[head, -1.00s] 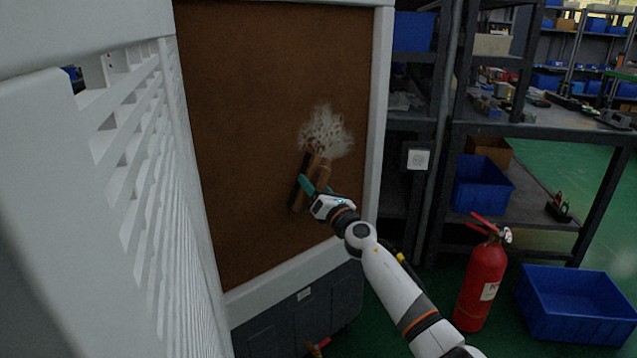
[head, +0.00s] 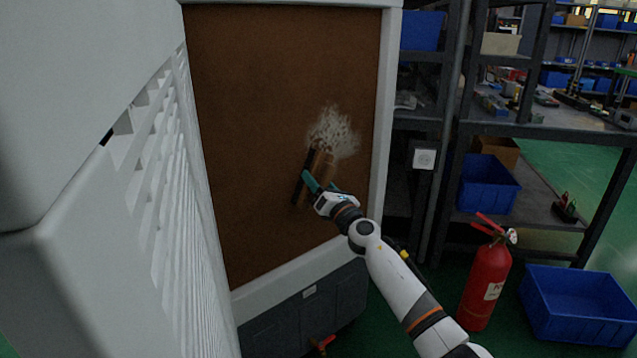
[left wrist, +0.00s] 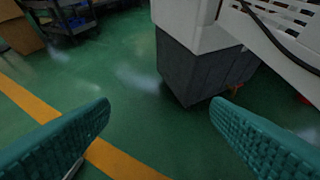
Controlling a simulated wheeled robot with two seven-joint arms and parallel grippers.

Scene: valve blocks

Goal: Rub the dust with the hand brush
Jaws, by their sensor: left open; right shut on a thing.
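A pale patch of dust (head: 333,133) marks the upright brown panel (head: 250,120) in its right half. My right gripper (head: 319,187) is shut on the hand brush (head: 322,166), a brown wooden block with dark bristles on its left side. The brush is tilted and lies at the lower edge of the dust. Whether its bristles touch the panel I cannot tell. My left gripper (left wrist: 160,125) shows in the left wrist view, its two teal fingers wide apart and empty above the green floor. It is not in the head view.
A white louvred housing (head: 150,200) fills the left. A white frame borders the panel, with a dark grey base (head: 310,305) below. Shelves, a red fire extinguisher (head: 486,280) and a blue crate (head: 578,305) stand at the right. Green floor (left wrist: 130,75) is clear under my left gripper.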

